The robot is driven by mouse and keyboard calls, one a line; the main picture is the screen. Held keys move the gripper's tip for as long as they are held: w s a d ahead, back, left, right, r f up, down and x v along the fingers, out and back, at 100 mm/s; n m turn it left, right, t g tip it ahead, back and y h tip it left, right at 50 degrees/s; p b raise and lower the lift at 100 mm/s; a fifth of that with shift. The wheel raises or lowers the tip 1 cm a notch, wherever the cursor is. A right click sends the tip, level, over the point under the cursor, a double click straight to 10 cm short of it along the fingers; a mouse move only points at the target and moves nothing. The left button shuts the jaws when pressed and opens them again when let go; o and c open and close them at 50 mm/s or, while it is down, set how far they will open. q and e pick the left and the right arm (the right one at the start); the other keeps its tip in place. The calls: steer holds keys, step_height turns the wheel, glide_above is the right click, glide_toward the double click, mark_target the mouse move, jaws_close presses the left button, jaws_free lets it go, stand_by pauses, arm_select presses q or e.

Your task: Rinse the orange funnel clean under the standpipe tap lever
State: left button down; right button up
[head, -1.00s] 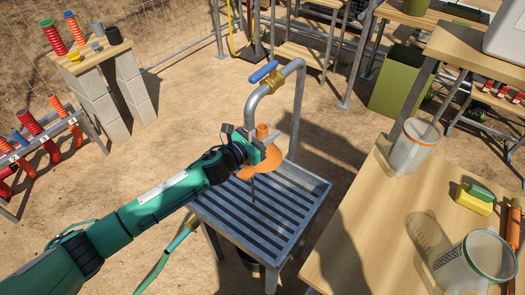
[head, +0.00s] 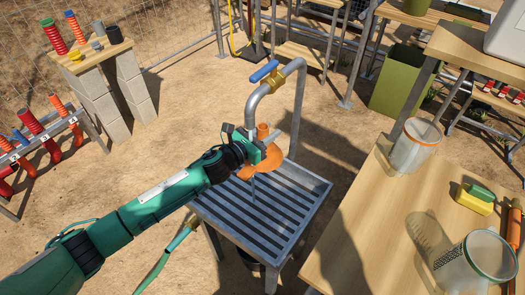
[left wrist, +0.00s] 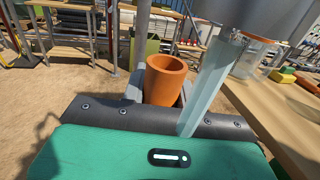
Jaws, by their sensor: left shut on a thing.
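The orange funnel (head: 268,158) is in my left gripper (head: 256,154), under the downturned spout of the standpipe (head: 252,105). It is held above the slatted metal stand. In the left wrist view an orange tubular part of the funnel (left wrist: 166,80) rises between the jaws, which are shut on it. A clear water stream (left wrist: 210,90) falls from the grey spout (left wrist: 245,15), just right of that part in the picture. A thin bluish streak (head: 253,190) shows below the funnel. The blue tap lever (head: 263,71) sits on a brass valve. My right gripper is out of view.
The slatted stand (head: 312,205) is clear below. A wooden table (head: 345,245) at right holds clear containers (head: 412,150) and a yellow-green sponge (head: 476,199). A green hose (head: 158,265) runs at lower left. Racks with coloured hoses stand at far left.

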arm_select(q)
steer(key=shift+s+d+r, duration=0.1)
steer(key=shift+s, duration=0.25)
steer(key=s+d+r+p, duration=0.2)
steer(key=s+p, duration=0.2)
steer(key=s, duration=0.9)
